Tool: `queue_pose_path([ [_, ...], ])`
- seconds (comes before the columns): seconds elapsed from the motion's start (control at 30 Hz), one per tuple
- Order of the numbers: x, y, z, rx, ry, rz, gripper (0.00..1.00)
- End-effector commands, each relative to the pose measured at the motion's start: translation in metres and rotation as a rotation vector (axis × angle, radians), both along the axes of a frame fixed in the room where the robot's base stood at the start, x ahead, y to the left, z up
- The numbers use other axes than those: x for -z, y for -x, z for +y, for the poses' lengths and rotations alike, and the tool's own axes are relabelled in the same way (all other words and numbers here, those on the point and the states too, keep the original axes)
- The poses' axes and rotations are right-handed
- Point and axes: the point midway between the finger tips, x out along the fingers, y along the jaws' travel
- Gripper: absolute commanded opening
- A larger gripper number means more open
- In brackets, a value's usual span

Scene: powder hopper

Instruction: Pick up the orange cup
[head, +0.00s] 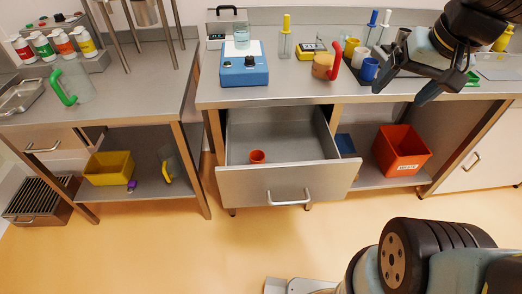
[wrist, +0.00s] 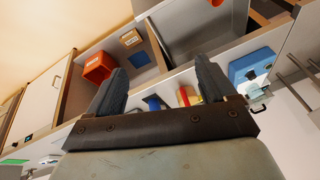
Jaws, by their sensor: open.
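The small orange cup (head: 257,156) stands in the open drawer (head: 290,140) under the middle bench, near the drawer's front. In the wrist view a bit of orange, likely the same cup (wrist: 216,3), shows at the top edge, mostly cut off. My gripper (head: 403,90) is open and empty, at the upper right of the head view near the bench top. It is well to the right of the cup and higher. In the wrist view my gripper (wrist: 161,66) has its two fingers apart with nothing held between them.
A larger orange-red bin (head: 402,150) stands on the shelf right of the drawer. The floor before the drawer is clear.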

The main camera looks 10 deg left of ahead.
Motion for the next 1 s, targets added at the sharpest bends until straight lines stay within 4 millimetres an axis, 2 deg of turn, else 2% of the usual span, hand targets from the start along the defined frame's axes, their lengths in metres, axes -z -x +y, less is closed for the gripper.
queue_pose_path([
  [0.1, 0.020, -0.014, 0.023, 0.011, -0.091, 0.103, 0.89],
  [0.5, 0.079, -0.052, 0.095, 0.102, -0.389, 0.408, 0.89],
  [1.0, 0.159, -0.098, 0.174, 0.339, -0.728, 0.753, 0.89],
])
